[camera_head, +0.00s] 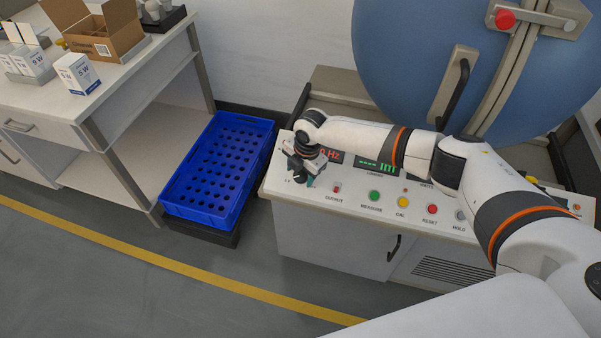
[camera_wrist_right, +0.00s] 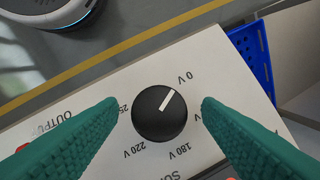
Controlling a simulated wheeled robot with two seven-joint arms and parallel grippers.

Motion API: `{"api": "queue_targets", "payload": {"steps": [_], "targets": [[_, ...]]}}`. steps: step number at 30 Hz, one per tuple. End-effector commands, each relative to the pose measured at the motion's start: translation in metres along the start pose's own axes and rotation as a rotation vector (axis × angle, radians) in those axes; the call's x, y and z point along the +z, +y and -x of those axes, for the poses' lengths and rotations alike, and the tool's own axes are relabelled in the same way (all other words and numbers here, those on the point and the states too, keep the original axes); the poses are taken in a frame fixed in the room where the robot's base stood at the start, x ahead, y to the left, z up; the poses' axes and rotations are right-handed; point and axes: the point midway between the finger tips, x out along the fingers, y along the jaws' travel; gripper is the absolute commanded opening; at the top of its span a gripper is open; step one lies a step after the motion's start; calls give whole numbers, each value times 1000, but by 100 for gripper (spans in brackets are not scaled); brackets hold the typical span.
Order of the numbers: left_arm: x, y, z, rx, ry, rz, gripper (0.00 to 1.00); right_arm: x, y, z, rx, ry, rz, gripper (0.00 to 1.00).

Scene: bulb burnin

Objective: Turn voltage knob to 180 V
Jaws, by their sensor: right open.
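The black round voltage knob (camera_wrist_right: 160,120) sits on the white panel in the right wrist view. Its white pointer line aims up and right, toward the "0 V" mark. The "180 V" mark is below and right of the knob, and "220 V" is below and left. Other marks are partly covered by the fingers. My right gripper (camera_wrist_right: 158,104) is open, with one teal finger on each side of the knob and a gap to it on both sides. In the head view the right gripper (camera_head: 301,178) is at the panel's left end and hides the knob. My left gripper is not in view.
A large blue sphere (camera_head: 420,60) rises behind.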

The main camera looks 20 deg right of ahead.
Motion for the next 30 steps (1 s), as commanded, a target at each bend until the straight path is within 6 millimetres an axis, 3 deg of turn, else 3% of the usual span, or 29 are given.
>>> {"api": "queue_targets", "payload": {"steps": [11, 19, 30], "targets": [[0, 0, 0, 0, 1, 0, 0, 0, 0, -7, 0, 0, 0, 59], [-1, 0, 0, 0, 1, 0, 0, 0, 0, -7, 0, 0, 0, 17], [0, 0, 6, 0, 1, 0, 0, 0, 1, -5, -24, -3, -55, 15]]}}
